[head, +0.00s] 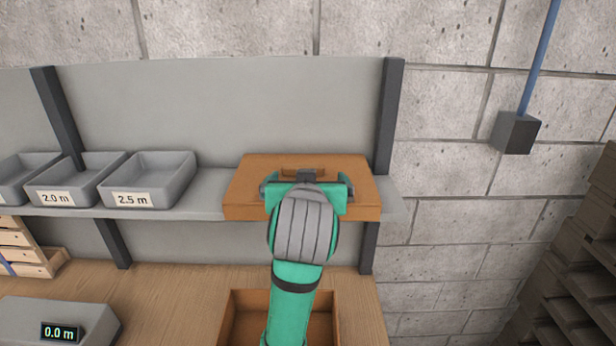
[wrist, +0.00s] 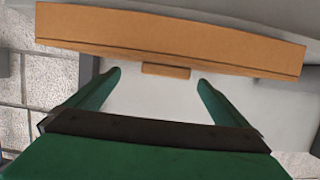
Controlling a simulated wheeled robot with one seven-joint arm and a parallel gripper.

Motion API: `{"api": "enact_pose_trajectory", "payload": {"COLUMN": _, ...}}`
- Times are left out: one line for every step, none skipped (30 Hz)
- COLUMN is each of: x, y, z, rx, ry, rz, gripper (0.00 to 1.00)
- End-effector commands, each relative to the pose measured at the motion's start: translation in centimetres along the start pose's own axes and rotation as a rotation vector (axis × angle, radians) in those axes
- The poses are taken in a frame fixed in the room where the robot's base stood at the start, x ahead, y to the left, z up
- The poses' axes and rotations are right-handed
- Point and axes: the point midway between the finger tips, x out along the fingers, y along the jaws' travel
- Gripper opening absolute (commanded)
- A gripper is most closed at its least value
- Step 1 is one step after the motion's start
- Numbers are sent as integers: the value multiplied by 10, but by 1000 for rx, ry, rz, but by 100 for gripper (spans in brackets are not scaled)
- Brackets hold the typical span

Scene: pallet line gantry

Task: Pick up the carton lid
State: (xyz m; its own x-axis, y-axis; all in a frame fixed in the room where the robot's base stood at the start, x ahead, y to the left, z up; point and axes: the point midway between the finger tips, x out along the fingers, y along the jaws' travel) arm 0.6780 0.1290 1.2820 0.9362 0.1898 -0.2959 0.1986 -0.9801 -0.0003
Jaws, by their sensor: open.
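The carton lid (head: 248,182), a flat brown slab, lies at the right end of the grey shelf and hangs over its front edge. It spans the top of the wrist view (wrist: 170,38), with a small brown handle (wrist: 165,71) at its edge. My gripper (head: 306,184) is open and empty at the lid. In the wrist view, the green fingers (wrist: 159,79) point toward the lid, one on each side of the handle and apart from it. In the head view, my arm hides the lid's front middle.
The open brown carton (head: 236,308) stands on the wooden bench below, partly behind my arm. Grey bins (head: 150,180) sit left on the shelf (head: 215,207). A dark post (head: 387,115) rises behind the lid. A blue rod with a grey block (head: 515,132) hangs right.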

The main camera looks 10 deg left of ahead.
Motion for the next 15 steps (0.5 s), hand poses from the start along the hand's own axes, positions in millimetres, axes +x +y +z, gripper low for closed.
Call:
{"api": "enact_pose_trajectory", "payload": {"x": 7, "y": -4, "z": 0, "rx": -2, "ry": -2, "rz": -6, "gripper": 100}}
{"api": "enact_pose_trajectory", "payload": {"x": 9, "y": -6, "z": 0, "rx": -3, "ry": -2, "rz": -9, "gripper": 100}}
{"api": "enact_pose_trajectory", "payload": {"x": 12, "y": -8, "z": 0, "rx": -4, "ry": -1, "rz": -12, "gripper": 100}}
{"api": "enact_pose_trajectory", "payload": {"x": 13, "y": -9, "z": 0, "rx": -4, "ry": 0, "rz": -13, "gripper": 100}}
{"api": "enact_pose_trajectory", "payload": {"x": 15, "y": -10, "z": 0, "rx": -5, "ry": 0, "rz": -14, "gripper": 100}}
{"api": "enact_pose_trajectory", "payload": {"x": 17, "y": -10, "z": 0, "rx": -5, "ry": 0, "rz": -14, "gripper": 100}}
{"api": "enact_pose_trajectory", "payload": {"x": 18, "y": -9, "z": -1, "rx": -4, "ry": -1, "rz": -13, "gripper": 100}}
{"api": "enact_pose_trajectory", "payload": {"x": 21, "y": -8, "z": -1, "rx": -4, "ry": -1, "rz": -11, "gripper": 100}}
{"api": "enact_pose_trajectory", "payload": {"x": 25, "y": -7, "z": -2, "rx": -2, "ry": -1, "rz": -9, "gripper": 100}}
{"api": "enact_pose_trajectory", "payload": {"x": 29, "y": -5, "z": -3, "rx": -2, "ry": -1, "rz": -7, "gripper": 100}}
{"api": "enact_pose_trajectory", "payload": {"x": 33, "y": -4, "z": -4, "rx": -1, "ry": -2, "rz": -5, "gripper": 100}}
{"api": "enact_pose_trajectory", "payload": {"x": 39, "y": -2, "z": -6, "rx": 0, "ry": -2, "rz": -2, "gripper": 100}}
{"api": "enact_pose_trajectory", "payload": {"x": 43, "y": -2, "z": -7, "rx": 1, "ry": -2, "rz": -1, "gripper": 100}}
{"api": "enact_pose_trajectory", "payload": {"x": 47, "y": -1, "z": -8, "rx": 1, "ry": -2, "rz": 0, "gripper": 100}}
{"api": "enact_pose_trajectory", "payload": {"x": 53, "y": 0, "z": -8, "rx": 1, "ry": -2, "rz": 2, "gripper": 100}}
